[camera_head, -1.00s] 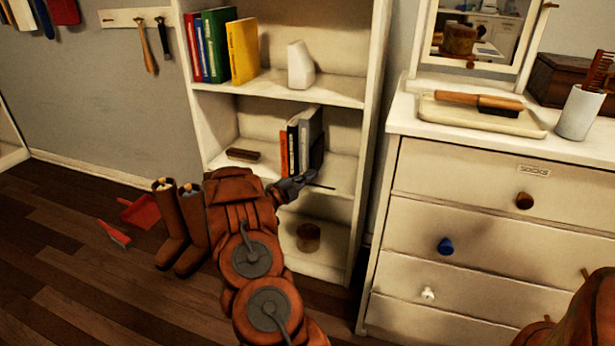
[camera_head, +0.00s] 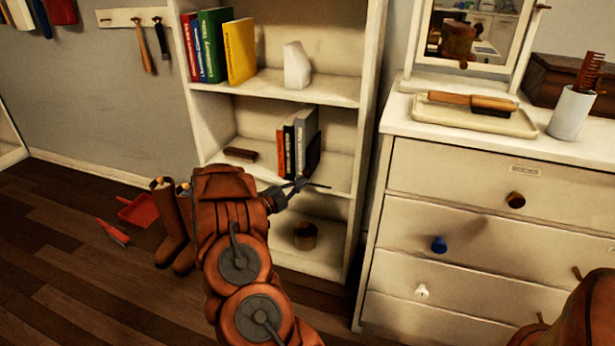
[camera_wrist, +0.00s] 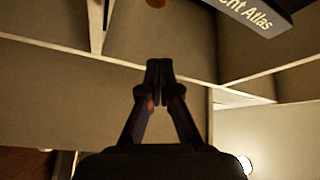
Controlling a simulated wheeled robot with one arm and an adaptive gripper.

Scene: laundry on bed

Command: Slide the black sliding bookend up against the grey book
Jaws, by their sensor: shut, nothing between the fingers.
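The grey book (camera_head: 306,133) stands upright on the middle shelf, at the right end of a short row of books. The black sliding bookend (camera_head: 314,156) shows as a dark upright just right of it. I cannot tell whether they touch. My gripper (camera_head: 304,183) is shut and empty in front of the shelf's front edge, below and in front of the books. In the wrist view my gripper (camera_wrist: 159,68) has its fingertips together. A dark spine lettered "ent Atlas" (camera_wrist: 245,14) shows above them. The bookend cannot be made out there.
An orange book (camera_head: 281,150) and a black book (camera_head: 290,145) stand left of the grey one. A brown brush-like block (camera_head: 240,154) lies further left on the shelf. A brown cup (camera_head: 305,236) stands on the shelf below. The white dresser (camera_head: 450,185) stands to the right.

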